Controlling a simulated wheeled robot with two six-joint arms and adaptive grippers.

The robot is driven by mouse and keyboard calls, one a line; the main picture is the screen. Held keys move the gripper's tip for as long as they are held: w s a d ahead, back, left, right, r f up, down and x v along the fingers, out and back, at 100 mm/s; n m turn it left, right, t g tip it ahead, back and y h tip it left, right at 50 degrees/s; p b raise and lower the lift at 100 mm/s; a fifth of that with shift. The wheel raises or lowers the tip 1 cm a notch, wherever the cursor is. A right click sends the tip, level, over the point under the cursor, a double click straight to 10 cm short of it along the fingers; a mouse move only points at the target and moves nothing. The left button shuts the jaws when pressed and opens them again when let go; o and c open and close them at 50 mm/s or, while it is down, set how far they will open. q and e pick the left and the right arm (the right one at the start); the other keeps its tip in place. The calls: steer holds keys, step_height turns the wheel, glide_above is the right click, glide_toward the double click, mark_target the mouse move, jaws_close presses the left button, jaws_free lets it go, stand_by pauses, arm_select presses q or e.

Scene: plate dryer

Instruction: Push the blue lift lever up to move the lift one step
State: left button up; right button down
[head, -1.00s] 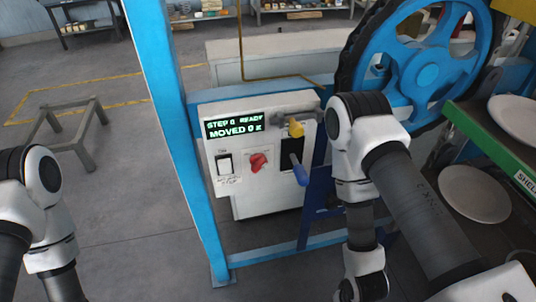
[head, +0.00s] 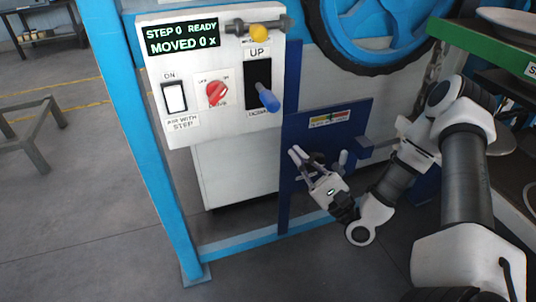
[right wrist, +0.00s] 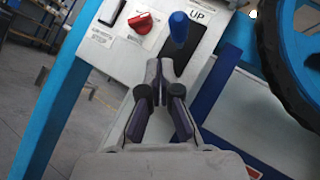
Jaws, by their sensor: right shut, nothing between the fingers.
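The blue lift lever (head: 268,98) sticks out of a black slot (head: 257,76) on the white control panel, under an UP label. Its handle angles outward over the slot's lower part. My right gripper (head: 298,156) is shut and empty, below and slightly right of the lever, apart from it. In the right wrist view the lever (right wrist: 179,27) stands just beyond and slightly right of my shut fingertips (right wrist: 158,66). The display (head: 182,37) reads STEP 0 READY, MOVED 0. My left gripper is not in view.
Left of the slot are a red rotary knob (head: 216,93) and a white rocker switch (head: 175,98). A blue post (head: 130,120) stands at left.

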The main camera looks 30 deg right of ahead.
arm_select(q)
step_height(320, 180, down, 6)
steer(key=b, duration=0.3)
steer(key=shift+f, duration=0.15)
arm_select(e)
steer(key=d+f+h, duration=0.1)
steer(key=d+f+m+t+h, duration=0.2)
steer(key=f, duration=0.1)
steer(key=shift+s+d+f, duration=0.1)
steer(key=shift+s+d, duration=0.25)
arm_select(q)
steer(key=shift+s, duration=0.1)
steer(key=shift+b, duration=0.3)
arm_select(e)
steer(key=shift+w, duration=0.1)
glide_toward(266, 95)
steer(key=w+d+f, duration=0.2)
steer(key=w+f, duration=0.1)
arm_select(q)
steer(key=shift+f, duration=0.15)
arm_select(e)
steer(key=shift+w+a+r, duration=0.25)
steer(key=shift+r, duration=0.4)
steer(key=shift+w+a+r, duration=0.2)
steer(key=shift+w+r, duration=0.1)
steer(key=shift+r, duration=0.4)
steer(key=shift+w+a+r, duration=0.25)
steer(key=shift+r, duration=0.4)
